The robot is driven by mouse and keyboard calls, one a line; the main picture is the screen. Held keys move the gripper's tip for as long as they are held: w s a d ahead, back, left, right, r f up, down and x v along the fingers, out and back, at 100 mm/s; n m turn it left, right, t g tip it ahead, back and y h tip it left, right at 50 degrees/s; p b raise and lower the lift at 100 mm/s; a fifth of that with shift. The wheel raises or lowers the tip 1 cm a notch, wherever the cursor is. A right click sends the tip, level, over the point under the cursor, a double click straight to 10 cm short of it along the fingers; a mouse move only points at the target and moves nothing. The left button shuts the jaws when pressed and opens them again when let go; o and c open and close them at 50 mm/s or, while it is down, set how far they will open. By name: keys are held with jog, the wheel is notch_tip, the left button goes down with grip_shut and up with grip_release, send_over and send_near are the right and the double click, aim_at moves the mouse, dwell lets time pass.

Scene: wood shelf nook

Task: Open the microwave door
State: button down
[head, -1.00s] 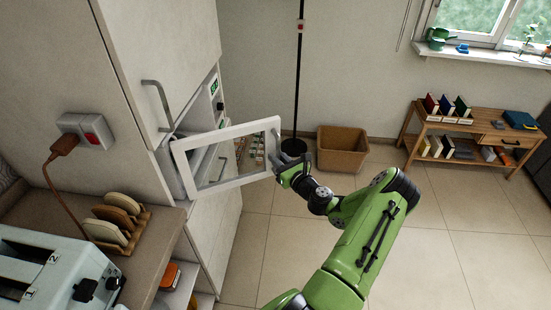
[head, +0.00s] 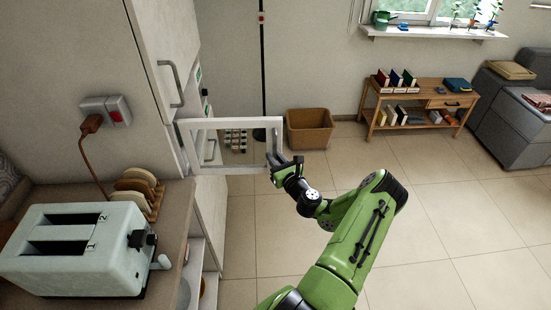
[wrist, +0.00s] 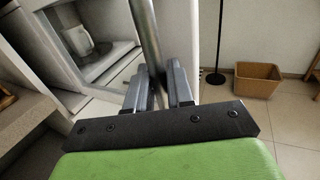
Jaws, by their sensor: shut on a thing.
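The microwave door (head: 188,133) is a white frame with a see-through window, swung wide out from the tall white cabinet in the head view. My gripper (head: 279,163) is at the door's free right edge. In the wrist view my gripper (wrist: 160,88) is shut on the door handle (wrist: 146,38), a grey metal bar between its fingers. The open microwave cavity (wrist: 88,40) shows at the upper left of the wrist view, with a pale object inside. The exact contact of the fingers on the handle is partly hidden in the head view.
A counter at the left holds a pale toaster (head: 80,250) and a rack of round boards (head: 137,190). A wicker basket (head: 310,128) and a black pole (head: 262,70) stand behind the door. A wooden shelf table (head: 420,105) is farther right. The tiled floor right of my arm is clear.

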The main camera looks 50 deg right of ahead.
jog(key=shift+a, duration=0.1)
jog(key=c, duration=1.2)
grip_release()
jog(key=shift+w, duration=0.1)
jog(key=shift+o, duration=0.2)
jog(key=v, duration=1.5)
jog(key=shift+s, duration=0.4)
